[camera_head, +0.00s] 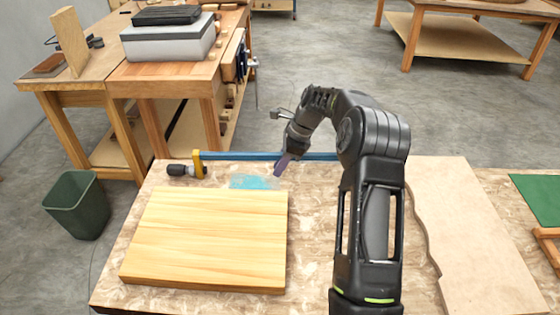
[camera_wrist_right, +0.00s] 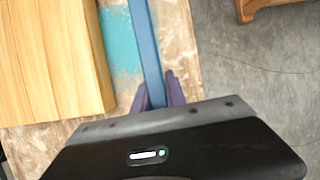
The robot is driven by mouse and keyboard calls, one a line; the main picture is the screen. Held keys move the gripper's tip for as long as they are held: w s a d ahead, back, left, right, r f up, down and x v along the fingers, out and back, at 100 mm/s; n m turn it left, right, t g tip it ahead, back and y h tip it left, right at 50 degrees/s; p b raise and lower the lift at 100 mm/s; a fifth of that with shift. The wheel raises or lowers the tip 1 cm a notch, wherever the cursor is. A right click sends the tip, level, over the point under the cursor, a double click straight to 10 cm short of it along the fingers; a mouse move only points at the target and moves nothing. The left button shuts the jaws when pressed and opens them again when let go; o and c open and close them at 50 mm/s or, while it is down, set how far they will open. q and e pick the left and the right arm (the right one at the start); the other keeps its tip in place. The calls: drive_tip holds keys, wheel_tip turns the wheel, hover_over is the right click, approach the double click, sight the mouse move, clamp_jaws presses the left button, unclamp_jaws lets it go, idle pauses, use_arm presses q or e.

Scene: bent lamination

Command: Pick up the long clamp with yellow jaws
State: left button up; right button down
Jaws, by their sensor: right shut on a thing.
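The long clamp has a blue bar (camera_head: 240,156) and a yellow jaw (camera_head: 198,164) with a dark handle at its left end. It lies along the far edge of the worktable in the head view. My right gripper (camera_head: 281,164) is at the bar, right of the yellow jaw. In the right wrist view the blue bar (camera_wrist_right: 146,45) runs between the two purple fingers of the right gripper (camera_wrist_right: 157,92), which are shut on it. My arm hides the bar's right end in the head view. My left gripper is not in view.
A thick wooden board (camera_head: 205,240) lies on the worktable (camera_head: 310,245), close in front of the clamp. A pale wavy-edged panel (camera_head: 470,240) lies to the right. A green bin (camera_head: 77,205) stands on the floor at left. Behind is a workbench (camera_head: 90,80) with boxes.

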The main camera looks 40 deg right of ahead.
drive_tip(key=shift+w+r, duration=0.1)
drive_tip(key=shift+r, duration=0.1)
idle(0.3)
drive_tip(key=shift+r, duration=0.3)
wheel_tip(320, 180, up, 9)
drive_tip(key=shift+r+b, duration=0.1)
drive_tip(key=shift+b, duration=0.25)
idle(0.4)
wheel_tip(320, 180, up, 6)
drive_tip(key=p, duration=0.6)
